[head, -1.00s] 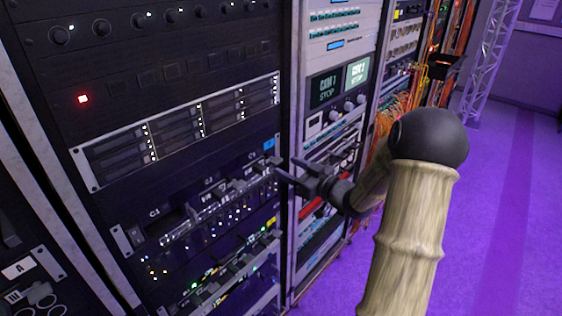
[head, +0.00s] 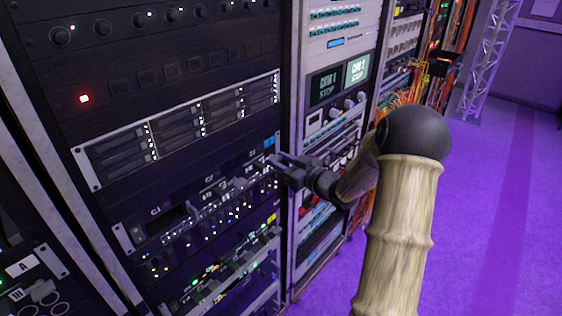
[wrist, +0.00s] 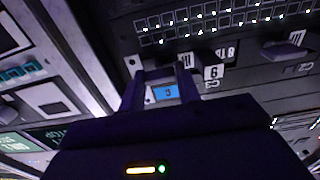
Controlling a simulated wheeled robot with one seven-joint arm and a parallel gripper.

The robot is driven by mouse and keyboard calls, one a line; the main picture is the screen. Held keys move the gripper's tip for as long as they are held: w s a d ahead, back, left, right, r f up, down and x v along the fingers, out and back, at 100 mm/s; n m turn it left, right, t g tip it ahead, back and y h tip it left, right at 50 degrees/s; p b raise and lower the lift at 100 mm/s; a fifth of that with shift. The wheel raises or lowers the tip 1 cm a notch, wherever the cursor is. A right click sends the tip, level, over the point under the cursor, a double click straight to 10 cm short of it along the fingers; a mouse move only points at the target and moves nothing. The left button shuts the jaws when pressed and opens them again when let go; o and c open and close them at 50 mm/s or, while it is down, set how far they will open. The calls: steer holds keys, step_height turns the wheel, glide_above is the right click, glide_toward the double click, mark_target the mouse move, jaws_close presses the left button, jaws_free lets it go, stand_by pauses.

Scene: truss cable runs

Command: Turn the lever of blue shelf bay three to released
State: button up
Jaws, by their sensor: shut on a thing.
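The blue-tagged bay (head: 268,142) is at the right end of the dark shelf row in the head view. Its blue label, which appears to read 3, shows between my fingers in the wrist view (wrist: 165,92). My gripper (head: 275,162) is at the front of this bay, and its two fingers (wrist: 162,78) straddle a dark part just beyond the label. The jaws are shut on this part, apparently the bay's lever. The fingers hide most of the lever, so I cannot tell its angle.
Neighbouring bays with similar dark levers (wrist: 287,50) lie along the same row, close to the fingers. A rack with screens (head: 340,82) stands to the right. Cable bundles (head: 400,112) hang farther back. The purple floor (head: 480,220) at the right is clear.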

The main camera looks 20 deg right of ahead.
steer(key=shift+r+m+p, duration=0.1)
steer(key=shift+m+p, duration=0.2)
steer(key=shift+p, duration=0.05)
steer(key=m+p, duration=0.3)
steer(key=shift+r, duration=0.1)
steer(key=m+p, duration=0.5)
steer(key=shift+m, duration=0.3)
steer(key=m+p, duration=0.3)
steer(key=m, duration=0.1)
steer(key=shift+m, duration=0.3)
steer(key=m+p, duration=0.2)
steer(key=m, duration=0.2)
steer(key=shift+f+p, duration=0.2)
steer(key=shift+p, duration=0.2)
steer(key=o, duration=1)
